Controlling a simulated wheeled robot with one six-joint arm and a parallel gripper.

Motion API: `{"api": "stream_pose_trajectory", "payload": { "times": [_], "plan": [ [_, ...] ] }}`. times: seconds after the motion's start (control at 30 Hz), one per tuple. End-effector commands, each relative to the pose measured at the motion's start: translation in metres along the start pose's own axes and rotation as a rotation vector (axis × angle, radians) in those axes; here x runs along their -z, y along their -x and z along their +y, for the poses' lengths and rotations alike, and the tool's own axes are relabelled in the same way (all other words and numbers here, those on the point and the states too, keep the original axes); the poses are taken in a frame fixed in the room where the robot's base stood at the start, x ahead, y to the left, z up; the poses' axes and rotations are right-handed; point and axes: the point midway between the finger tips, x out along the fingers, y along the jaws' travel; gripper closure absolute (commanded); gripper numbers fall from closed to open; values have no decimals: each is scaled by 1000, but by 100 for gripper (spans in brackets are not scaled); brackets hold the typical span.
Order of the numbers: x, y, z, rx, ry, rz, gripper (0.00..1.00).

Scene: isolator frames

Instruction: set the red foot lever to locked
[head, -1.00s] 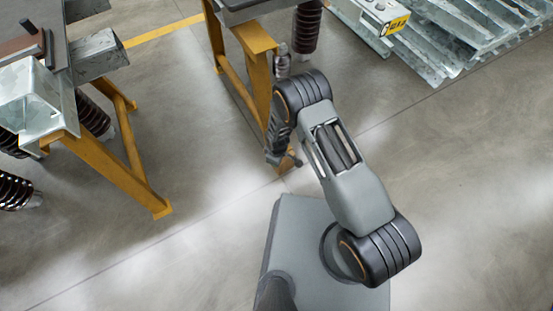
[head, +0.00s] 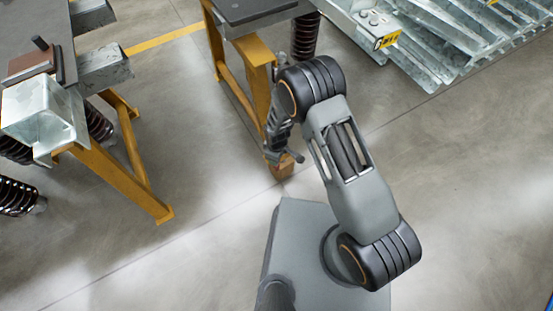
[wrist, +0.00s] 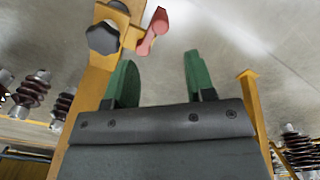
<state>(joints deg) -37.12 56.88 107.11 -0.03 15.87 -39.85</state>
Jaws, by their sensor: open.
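The red foot lever (wrist: 153,32) shows in the wrist view, on a yellow bracket at the yellow leg (wrist: 88,90) of a stand. A dark knob (wrist: 103,38) sits to its left. My gripper (wrist: 160,62) is open and empty, its two green fingers spread apart. The lever lies beyond the fingertips, nearer the left finger, and appears apart from them. In the head view the end of my arm (head: 279,130) is beside the stand's yellow leg (head: 258,90). The lever cannot be made out there.
A second yellow-legged stand (head: 125,178) with a metal block is at the left. Galvanized metal parts (head: 440,45) lie at the upper right. Ribbed insulators (head: 305,35) stand near the middle stand. The floor (head: 470,180) at the right is clear.

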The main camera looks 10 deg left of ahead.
Motion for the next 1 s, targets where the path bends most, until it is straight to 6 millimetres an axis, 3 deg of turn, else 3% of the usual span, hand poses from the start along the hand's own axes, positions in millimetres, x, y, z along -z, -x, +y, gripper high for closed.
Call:
{"api": "stream_pose_trajectory", "payload": {
  "times": [0.1,0.3,1.0],
  "plan": [
    [0,20,0,0,0,1,50],
    [0,35,0,0,0,0,50],
    [0,38,0,0,0,-1,50]
  ]
}}
